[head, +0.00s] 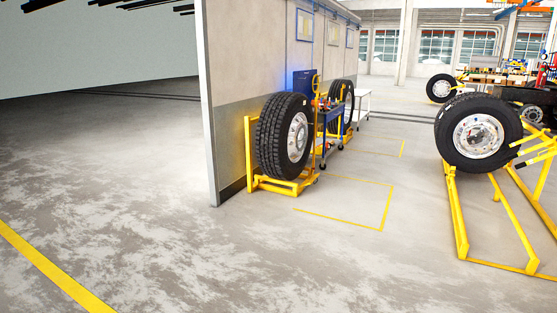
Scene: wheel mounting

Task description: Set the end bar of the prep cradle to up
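A low yellow floor stand (283,186) by the wall holds an upright black truck wheel (267,140) with a silver rim. A yellow upright (249,145) rises at its wall side. A larger yellow frame (460,230) lies at the right, with another upright wheel (479,132) at its far end. Yellow bars with black marks (535,138) reach that wheel from the right edge. I cannot tell which of the two is the prep cradle, nor the position of an end bar. Neither of my grippers is in view.
A grey partition wall (230,110) stands left of the first wheel. A blue cart (330,122), another wheel and a white table (363,104) stand beyond it. Yellow lines (380,215) mark the floor. The foreground and middle floor are clear.

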